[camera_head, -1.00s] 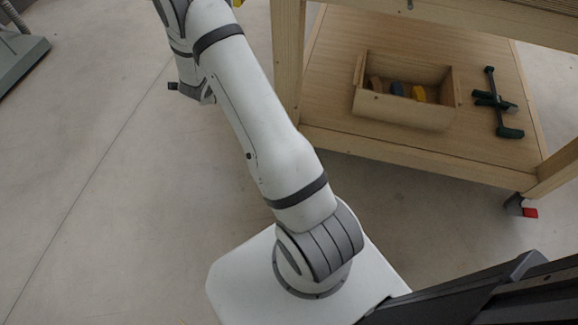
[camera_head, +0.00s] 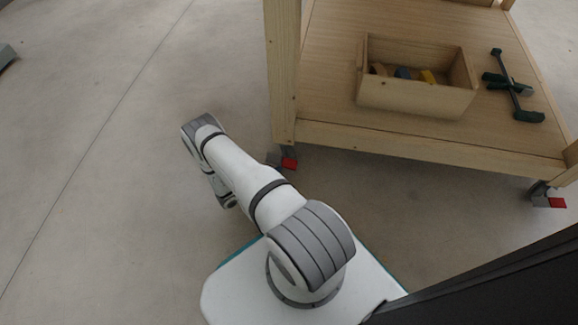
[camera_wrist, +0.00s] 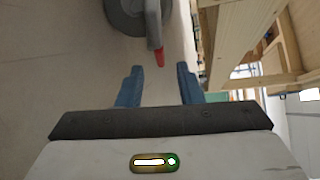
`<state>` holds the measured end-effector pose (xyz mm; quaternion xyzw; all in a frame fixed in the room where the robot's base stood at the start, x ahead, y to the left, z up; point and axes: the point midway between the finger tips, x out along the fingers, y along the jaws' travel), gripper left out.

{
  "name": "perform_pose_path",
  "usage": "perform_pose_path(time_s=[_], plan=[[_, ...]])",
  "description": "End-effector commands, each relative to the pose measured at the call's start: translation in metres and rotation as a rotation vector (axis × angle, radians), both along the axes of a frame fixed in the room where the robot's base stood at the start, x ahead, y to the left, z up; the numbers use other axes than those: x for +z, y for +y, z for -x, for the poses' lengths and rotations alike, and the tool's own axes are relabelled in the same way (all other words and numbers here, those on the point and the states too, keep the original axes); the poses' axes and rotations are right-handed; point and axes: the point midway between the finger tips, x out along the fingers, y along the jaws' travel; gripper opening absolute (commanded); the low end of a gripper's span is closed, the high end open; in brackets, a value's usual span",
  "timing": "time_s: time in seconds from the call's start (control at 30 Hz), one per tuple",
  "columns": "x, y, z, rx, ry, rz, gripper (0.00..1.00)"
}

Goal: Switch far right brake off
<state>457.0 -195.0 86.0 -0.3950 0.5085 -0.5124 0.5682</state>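The wooden bench has a caster with a red brake lever (camera_head: 290,163) at its near left leg. Another caster with a red brake lever (camera_head: 555,202) is at the right corner. My gripper (camera_wrist: 159,84) is open and empty, its two blue fingers apart in the wrist view. Ahead of the fingers, a grey caster wheel (camera_wrist: 124,14) shows with a red lever (camera_wrist: 160,57) beside it. The lever lies beyond the fingertips, not touched. In the head view my gripper is hidden behind my arm. I cannot tell which caster the wrist view shows.
The bench's lower shelf (camera_head: 335,100) holds an open wooden box (camera_head: 415,98) with small blocks and a dark green clamp (camera_head: 515,88). A bench leg (camera_head: 283,70) stands close to my arm. The floor (camera_head: 90,170) to the left is clear.

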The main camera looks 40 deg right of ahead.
Motion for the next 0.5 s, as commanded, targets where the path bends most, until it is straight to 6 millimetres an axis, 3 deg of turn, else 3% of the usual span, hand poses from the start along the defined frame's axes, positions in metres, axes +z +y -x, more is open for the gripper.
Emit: perform_pose_path(time_s=[0.5], plan=[[-0.015, -0.073, 0.008, -0.017, 0.0, 0.003, 0.33]])
